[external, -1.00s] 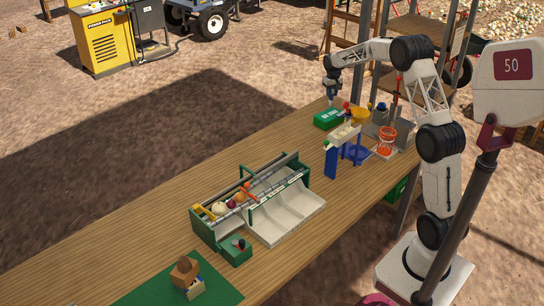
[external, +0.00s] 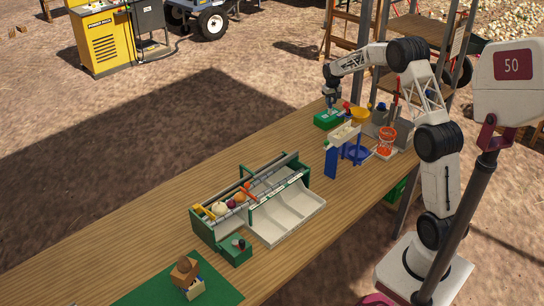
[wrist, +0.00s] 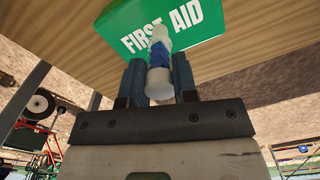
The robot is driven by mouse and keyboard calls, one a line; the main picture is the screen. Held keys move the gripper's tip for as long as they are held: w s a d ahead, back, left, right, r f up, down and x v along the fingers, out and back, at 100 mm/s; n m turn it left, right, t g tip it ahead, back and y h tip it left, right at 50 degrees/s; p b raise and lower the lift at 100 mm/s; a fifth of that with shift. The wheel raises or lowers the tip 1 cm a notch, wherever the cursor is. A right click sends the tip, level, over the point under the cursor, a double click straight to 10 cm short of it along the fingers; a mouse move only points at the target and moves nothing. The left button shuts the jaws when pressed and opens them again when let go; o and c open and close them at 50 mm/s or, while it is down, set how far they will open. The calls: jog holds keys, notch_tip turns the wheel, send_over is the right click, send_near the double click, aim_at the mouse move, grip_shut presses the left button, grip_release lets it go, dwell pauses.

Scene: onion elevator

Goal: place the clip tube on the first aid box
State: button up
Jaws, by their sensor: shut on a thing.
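The clip tube (wrist: 158,62), a small white and clear cylinder with blue inside, sits between the two fingers of my gripper (wrist: 158,82) in the wrist view. My gripper is shut on it. The green first aid box (wrist: 195,25), with white lettering, lies just beyond the tube's far end. Whether the tube touches the box, I cannot tell. In the external view the first aid box (external: 327,120) stands at the far end of the table, and my gripper (external: 331,103) is right above it. The tube is too small to make out there.
A blue and white stand (external: 342,145) and an orange-red container (external: 387,142) stand close to the box. A green-ended sorting rack (external: 260,200) with vegetables is mid-table. The wooden table (external: 140,225) is clear left of the rack.

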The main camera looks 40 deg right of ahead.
jog(key=o, duration=0.9)
jog(key=shift+f, duration=0.1)
notch_tip(320, 180, up, 12)
dwell(0.3)
dwell(0.6)
jog(key=shift+r, duration=0.2)
